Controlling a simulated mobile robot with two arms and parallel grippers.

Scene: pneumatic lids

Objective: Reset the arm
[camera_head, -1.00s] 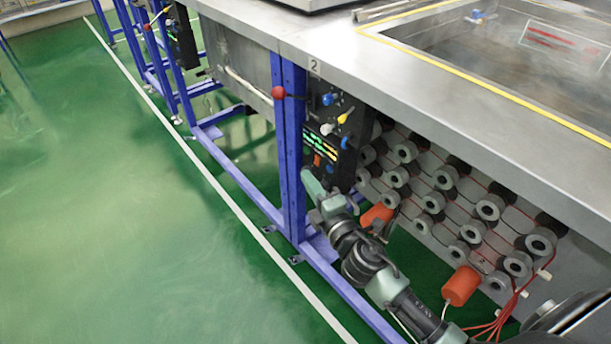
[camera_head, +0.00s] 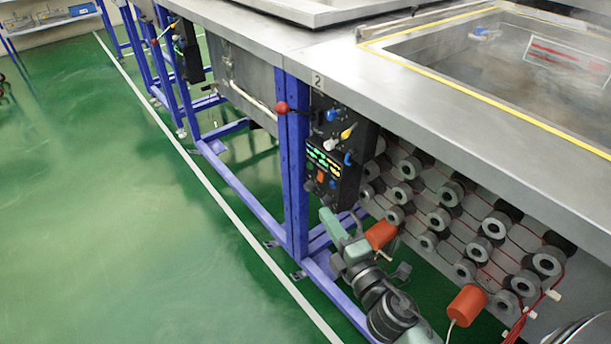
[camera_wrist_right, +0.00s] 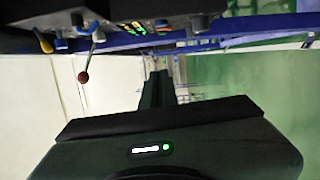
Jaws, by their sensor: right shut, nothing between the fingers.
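My right arm comes up from the bottom of the head view. Its gripper (camera_head: 330,218) is below the black control box (camera_head: 335,150) and apart from it. In the right wrist view the two dark fingers (camera_wrist_right: 160,85) are together with nothing between them. The control box has blue, white and yellow knobs and a lit display; part of it also shows at the top of the right wrist view (camera_wrist_right: 130,30). A red ball lever (camera_head: 282,107) sticks out left of the box, and its ball also shows in the wrist view (camera_wrist_right: 83,77). My left gripper is out of view.
A steel counter (camera_head: 420,95) marked "2" has a steaming tank behind a yellow edge. Blue frame legs (camera_head: 293,165) stand left of the box. Grey cylinders with red wires (camera_head: 495,225) and orange cylinders (camera_head: 467,305) are under the counter. The green floor (camera_head: 100,220) at left is clear.

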